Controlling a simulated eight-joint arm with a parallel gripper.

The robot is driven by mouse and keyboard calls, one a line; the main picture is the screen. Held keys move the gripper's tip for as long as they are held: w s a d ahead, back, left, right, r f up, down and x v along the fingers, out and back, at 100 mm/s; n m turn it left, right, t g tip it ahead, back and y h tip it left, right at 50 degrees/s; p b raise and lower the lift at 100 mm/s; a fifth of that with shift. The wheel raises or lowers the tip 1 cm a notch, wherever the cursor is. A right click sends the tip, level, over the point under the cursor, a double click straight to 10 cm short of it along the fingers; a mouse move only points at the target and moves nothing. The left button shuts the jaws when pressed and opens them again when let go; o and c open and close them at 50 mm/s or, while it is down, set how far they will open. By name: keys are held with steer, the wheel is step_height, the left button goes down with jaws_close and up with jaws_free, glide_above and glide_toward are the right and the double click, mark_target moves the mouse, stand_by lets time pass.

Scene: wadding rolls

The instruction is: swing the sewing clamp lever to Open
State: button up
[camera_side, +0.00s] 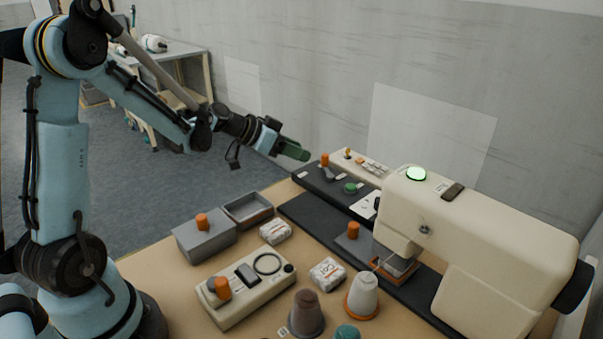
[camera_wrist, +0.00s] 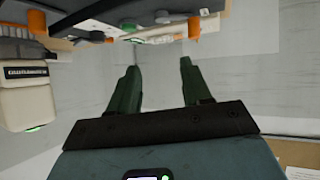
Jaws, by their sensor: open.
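The cream sewing machine (camera_side: 480,225) stands at the right of the bench, and part of it shows at the left of the wrist view (camera_wrist: 25,100). A dark strip beside it carries an upright orange handle (camera_side: 325,160), a green knob (camera_side: 350,188) and small pale labels. A second orange handle (camera_side: 353,230) stands on a grey plate near the machine's head. I cannot tell which handle is the clamp lever, nor read its setting. My gripper (camera_side: 304,155) hangs in the air left of the strip's far end. Its green fingers are apart and empty in the wrist view (camera_wrist: 158,68).
A control box (camera_side: 248,295) with an orange knob, a grey lidded box (camera_side: 205,235), an open grey tray (camera_side: 248,209), wrapped wadding rolls (camera_side: 327,274) and thread cones (camera_side: 307,312) crowd the near bench. A wall stands behind.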

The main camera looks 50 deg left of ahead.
steer(key=t, duration=0.2)
glide_toward(325, 157)
steer(key=shift+m, duration=0.4)
steer(key=x, duration=1)
steer(key=shift+w+a+f, duration=0.3)
steer(key=shift+w+f, duration=0.05)
steer(key=shift+w, duration=0.05)
jaws_close()
